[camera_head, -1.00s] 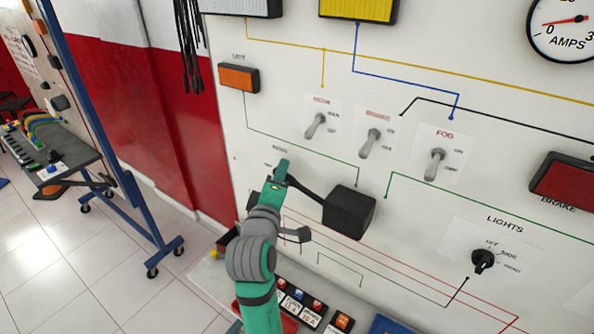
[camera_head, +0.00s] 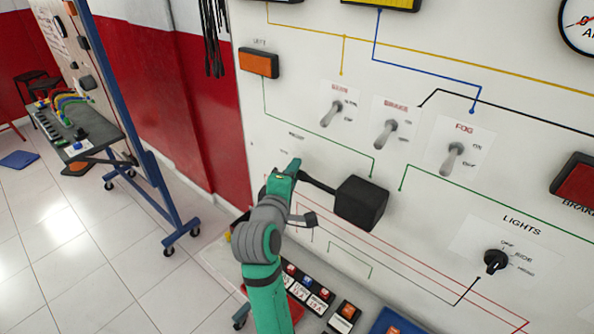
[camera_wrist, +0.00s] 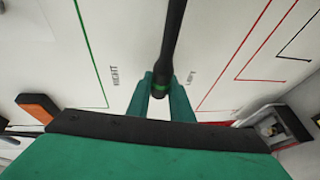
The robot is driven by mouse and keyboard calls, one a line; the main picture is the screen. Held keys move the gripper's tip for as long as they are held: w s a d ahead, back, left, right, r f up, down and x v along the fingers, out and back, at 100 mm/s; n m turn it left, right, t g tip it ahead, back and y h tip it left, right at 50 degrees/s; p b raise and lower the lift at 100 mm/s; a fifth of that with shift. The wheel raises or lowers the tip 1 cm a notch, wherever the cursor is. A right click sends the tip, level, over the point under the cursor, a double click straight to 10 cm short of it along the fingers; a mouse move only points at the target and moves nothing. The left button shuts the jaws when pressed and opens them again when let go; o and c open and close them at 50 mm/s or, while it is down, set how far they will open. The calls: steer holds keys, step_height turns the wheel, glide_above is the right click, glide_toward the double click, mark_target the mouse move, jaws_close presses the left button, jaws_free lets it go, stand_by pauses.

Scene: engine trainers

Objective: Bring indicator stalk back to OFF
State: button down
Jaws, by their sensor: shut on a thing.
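The indicator stalk (camera_head: 318,184) is a black rod that sticks out to the left from a black box (camera_head: 362,203) on the white panel. My gripper (camera_head: 290,174) is at the stalk's free end. In the wrist view the stalk (camera_wrist: 173,45) runs down from the top, and its tip with a green ring sits between the two teal fingers of my gripper (camera_wrist: 160,92). The fingers are shut on it. The labels RIGHT and LEFT show on the panel on either side of the stalk. The OFF mark cannot be made out.
Toggle switches, among them the FOG switch (camera_head: 453,158), stand above the box. An orange lamp (camera_head: 259,62) is at the upper left, and the LIGHTS knob (camera_head: 495,261) is at the lower right. Fuse blocks (camera_head: 307,287) sit on the ledge below. Open floor lies to the left.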

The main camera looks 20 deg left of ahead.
steer(key=c, duration=1.6)
jaws_free()
steer(key=shift+d, duration=0.2)
steer(key=shift+o, duration=0.2)
steer(key=shift+a, duration=0.1)
steer(key=shift+s, duration=0.1)
steer(key=s+r, duration=0.1)
steer(key=s, duration=0.9)
steer(key=shift+s+d+r, duration=0.3)
steer(key=shift+w, duration=0.1)
